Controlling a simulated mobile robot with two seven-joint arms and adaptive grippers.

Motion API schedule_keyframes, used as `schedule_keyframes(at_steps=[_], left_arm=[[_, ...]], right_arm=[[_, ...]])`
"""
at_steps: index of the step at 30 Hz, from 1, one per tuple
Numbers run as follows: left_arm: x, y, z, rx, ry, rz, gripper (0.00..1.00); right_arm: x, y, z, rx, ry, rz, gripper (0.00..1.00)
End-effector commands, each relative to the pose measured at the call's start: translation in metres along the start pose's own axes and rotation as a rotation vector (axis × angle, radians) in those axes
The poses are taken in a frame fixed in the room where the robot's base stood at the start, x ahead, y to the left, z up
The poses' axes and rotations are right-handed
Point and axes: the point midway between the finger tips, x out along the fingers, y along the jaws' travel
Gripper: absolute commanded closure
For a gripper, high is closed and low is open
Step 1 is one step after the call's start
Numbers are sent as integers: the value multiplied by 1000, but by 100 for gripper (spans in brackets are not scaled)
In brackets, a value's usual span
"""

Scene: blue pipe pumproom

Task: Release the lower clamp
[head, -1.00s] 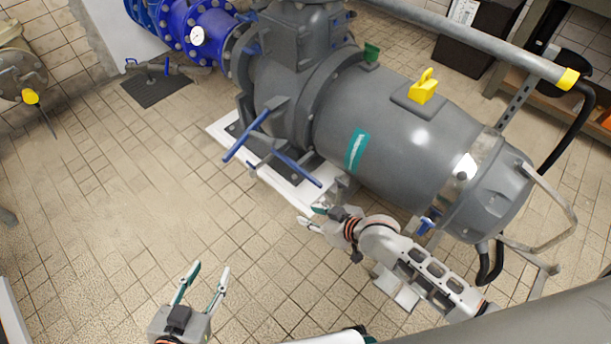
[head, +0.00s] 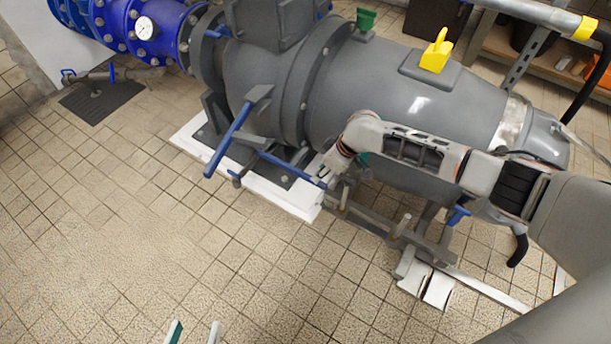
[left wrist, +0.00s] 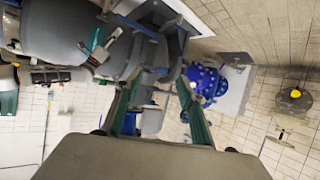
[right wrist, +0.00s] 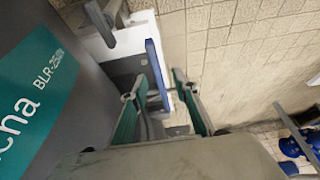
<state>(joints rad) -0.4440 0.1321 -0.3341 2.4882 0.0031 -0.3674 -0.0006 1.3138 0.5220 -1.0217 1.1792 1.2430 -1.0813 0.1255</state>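The pump's flange joint has two clamp levers with blue handles in the head view. The upper clamp's handle (head: 228,140) slants down to the left. The lower clamp's handle (head: 292,169) slants down to the right, low beside the white base plate. My right gripper (head: 327,175) is at the free end of the lower handle, partly hidden by its own wrist. In the right wrist view a blue handle (right wrist: 157,70) lies between the open fingers; contact is unclear. My left gripper (head: 193,332) is open and empty over the floor, at the bottom edge.
The grey pump body (head: 410,100) with a yellow lifting eye (head: 435,52) stands close behind my right arm. A white plinth (head: 290,200) and grey support rails (head: 385,225) lie below it. The tiled floor (head: 130,240) at the left is clear.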

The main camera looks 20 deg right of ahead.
Motion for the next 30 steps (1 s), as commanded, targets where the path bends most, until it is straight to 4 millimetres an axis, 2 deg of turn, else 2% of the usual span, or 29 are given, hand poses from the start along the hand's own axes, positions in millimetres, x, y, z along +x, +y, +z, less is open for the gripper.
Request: schedule_keyframes(at_steps=[5,15,18,23,30], left_arm=[[1,3,2,-23,1,5,60],[5,36,16,-265,18,52,60],[6,44,17,-338,28,63,60],[7,51,15,-408,41,71,60],[7,53,12,-422,49,74,60]], right_arm=[[6,11,2,7,-16,5,71],[60,7,9,8,-23,-2,71],[70,8,7,8,-21,0,71],[78,10,3,6,-15,5,71],[76,12,-1,4,-10,8,71]])
